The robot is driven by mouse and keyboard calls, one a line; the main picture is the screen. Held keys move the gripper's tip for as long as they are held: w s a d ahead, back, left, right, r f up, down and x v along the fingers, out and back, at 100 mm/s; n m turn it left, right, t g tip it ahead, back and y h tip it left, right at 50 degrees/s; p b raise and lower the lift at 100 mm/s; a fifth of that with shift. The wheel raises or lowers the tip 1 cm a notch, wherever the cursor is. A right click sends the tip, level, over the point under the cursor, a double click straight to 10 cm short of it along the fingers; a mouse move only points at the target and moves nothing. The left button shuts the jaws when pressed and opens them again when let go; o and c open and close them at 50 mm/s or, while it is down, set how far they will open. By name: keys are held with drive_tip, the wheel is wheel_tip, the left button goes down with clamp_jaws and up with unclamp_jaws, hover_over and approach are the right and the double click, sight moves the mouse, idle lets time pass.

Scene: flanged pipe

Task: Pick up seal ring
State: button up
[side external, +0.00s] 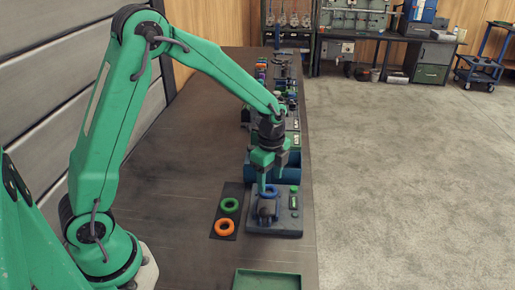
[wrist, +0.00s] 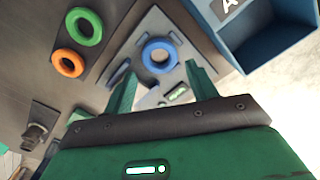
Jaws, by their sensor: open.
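Three rings could fit the seal ring's name. A blue ring (side external: 269,187) sits on a grey fixture plate (side external: 280,227), around or over a raised part; it also shows in the wrist view (wrist: 160,42). A green ring (side external: 229,211) and an orange ring (side external: 217,227) lie side by side on a dark mat left of the plate. In the wrist view the green ring (wrist: 72,30) and orange ring (wrist: 69,74) are upper left. My gripper (side external: 271,178) is open and empty, pointing down just above the blue ring. In the wrist view its fingers (wrist: 160,74) stand either side below the ring.
A blue bin (side external: 260,170) stands right behind the plate. Several items line the bench further back. A green tray (side external: 267,281) is at the near edge. The bench left of the mat is clear.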

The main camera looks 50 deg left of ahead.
sight(270, 190)
drive_tip(key=shift+f, duration=1.85)
drive_tip(key=c, duration=0.8)
drive_tip(key=shift+r, duration=0.1)
drive_tip(key=shift+r, duration=0.45)
wheel_tip(270, 190, up, 3)
drive_tip(key=shift+r, duration=0.15)
drive_tip(key=s+d+r, duration=0.2)
drive_tip(key=d, duration=0.1)
drive_tip(key=s+d+r, duration=0.2)
drive_tip(key=d, duration=0.1)
drive_tip(key=s+d+r, duration=0.2)
drive_tip(key=d, duration=0.1)
drive_tip(key=shift+s+d+r, duration=0.15)
drive_tip(key=shift+d+r, duration=0.15)
drive_tip(key=shift+d, duration=0.05)
drive_tip(key=shift+r, duration=0.1)
drive_tip(key=shift+r, duration=1.3)
